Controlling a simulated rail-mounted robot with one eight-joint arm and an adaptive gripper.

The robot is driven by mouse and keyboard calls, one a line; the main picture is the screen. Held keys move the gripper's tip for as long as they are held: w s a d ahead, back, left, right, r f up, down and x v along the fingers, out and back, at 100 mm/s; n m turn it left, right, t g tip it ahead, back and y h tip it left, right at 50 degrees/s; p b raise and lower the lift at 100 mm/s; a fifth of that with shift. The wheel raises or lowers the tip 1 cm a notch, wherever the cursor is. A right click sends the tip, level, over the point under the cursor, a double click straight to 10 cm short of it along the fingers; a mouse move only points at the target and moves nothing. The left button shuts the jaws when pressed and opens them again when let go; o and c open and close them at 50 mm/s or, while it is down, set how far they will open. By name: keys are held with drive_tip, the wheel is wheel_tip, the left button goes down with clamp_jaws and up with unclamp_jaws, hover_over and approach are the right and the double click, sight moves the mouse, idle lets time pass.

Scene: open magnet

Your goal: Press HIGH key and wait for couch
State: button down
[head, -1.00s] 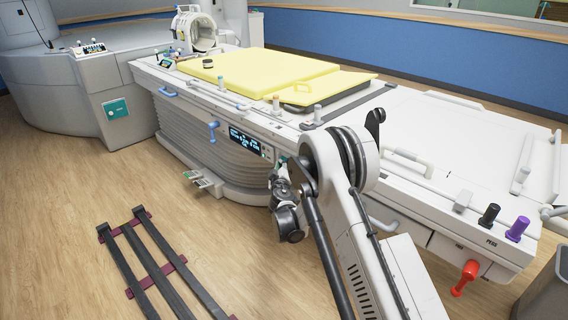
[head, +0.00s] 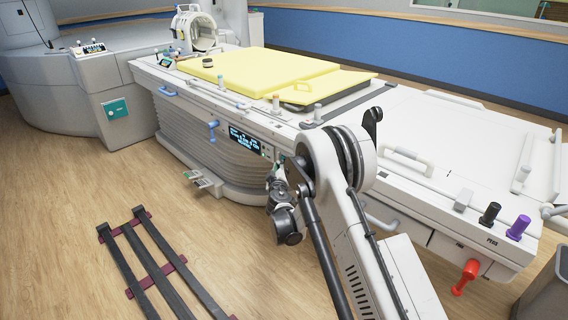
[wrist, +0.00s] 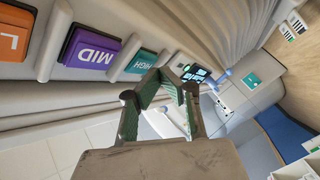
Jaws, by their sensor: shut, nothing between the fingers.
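In the wrist view, the teal HIGH key (wrist: 140,62) sits in a row on the couch side, beside the purple MID key (wrist: 91,50) and an orange key (wrist: 12,42) cut off at the left edge. My gripper (wrist: 166,76) has its green-padded fingers shut and empty, with the tips just right of the HIGH key. I cannot tell whether they touch it. In the head view, the couch (head: 235,165) has a yellow mattress on top and a lit display (head: 245,140) on its side. My arm hides the keys and fingertips there.
A white bench (head: 450,130) with black and purple knobs and a red handle (head: 466,277) adjoins the couch at right. A dark rail frame (head: 150,260) lies on the floor at left. Blue handles (head: 213,130) and a pedal (head: 202,180) stick out from the couch side.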

drive_tip(key=shift+s+a, duration=0.1)
idle(0.3)
drive_tip(key=shift+s+a, duration=1.65)
drive_tip(key=shift+s, duration=0.1)
drive_tip(key=s+a, duration=0.4)
drive_tip(key=shift+s, duration=0.2)
drive_tip(key=shift+r, duration=0.1)
idle(3.1)
